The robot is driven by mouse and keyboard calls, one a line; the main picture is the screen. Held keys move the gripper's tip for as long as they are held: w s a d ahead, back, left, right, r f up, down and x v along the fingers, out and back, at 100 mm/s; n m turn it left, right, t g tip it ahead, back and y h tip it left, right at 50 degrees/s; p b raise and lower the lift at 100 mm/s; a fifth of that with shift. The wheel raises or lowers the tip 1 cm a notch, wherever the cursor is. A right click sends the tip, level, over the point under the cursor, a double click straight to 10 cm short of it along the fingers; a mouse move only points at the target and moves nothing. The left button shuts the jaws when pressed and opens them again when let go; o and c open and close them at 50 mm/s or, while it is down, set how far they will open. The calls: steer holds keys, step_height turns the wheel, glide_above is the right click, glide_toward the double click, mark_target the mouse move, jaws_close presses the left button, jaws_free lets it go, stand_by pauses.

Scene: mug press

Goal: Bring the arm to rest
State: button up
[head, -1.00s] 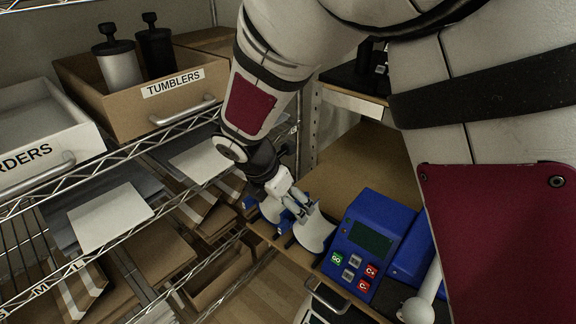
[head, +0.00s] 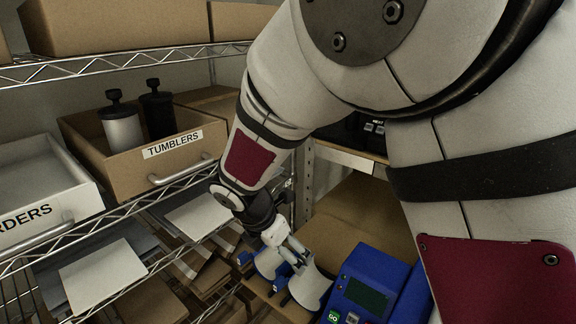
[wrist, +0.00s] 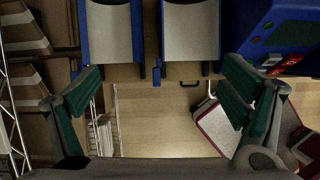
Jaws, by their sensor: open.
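My gripper (head: 290,252) hangs at the end of my arm near the middle of the head view, just above and in front of the mug press. In the wrist view my gripper (wrist: 163,98) shows its two green-padded fingers spread wide with nothing between them. The mug press (head: 366,290) is blue with a dark screen and a green GO button. Its two curved pale plates show side by side at the top of the wrist view, the left plate (wrist: 109,33) and the right plate (wrist: 191,32), beyond the fingertips and apart from them.
A TUMBLERS drawer (head: 170,150) holding two tumblers stands on the wire shelf at left, beside a white ORDERS drawer (head: 55,190). Cardboard boxes (head: 120,28) sit on the shelf above. Wooden floor (wrist: 160,125) shows below the gripper, with a red-edged white object (wrist: 215,125) at right.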

steer(key=s+d+r+m+y+p, duration=0.1)
steer(key=s+d+r+m+p, duration=0.1)
steer(key=s+d+r+m, duration=0.45)
steer(key=s+d+r+m+p, duration=0.2)
steer(key=s+d+r+m, duration=0.1)
steer(key=d+r+m, duration=0.65)
steer(key=s+d+r+m+p, duration=0.1)
steer(key=s+d+r+m, duration=0.1)
steer(key=s, duration=0.4)
steer(key=s+d+r+m+y+p, duration=0.1)
steer(key=s+r+m+p, duration=0.1)
steer(key=s+r+m, duration=0.2)
steer(key=s+d+r+m+y+p, duration=0.1)
steer(key=s+d+r+m, duration=0.1)
steer(key=s+m, duration=0.4)
steer(key=s+r, duration=0.1)
steer(key=s, duration=0.2)
steer(key=shift+s+d+r+t, duration=0.2)
steer(key=shift+d+r+t, duration=0.1)
steer(key=shift+d+t, duration=0.1)
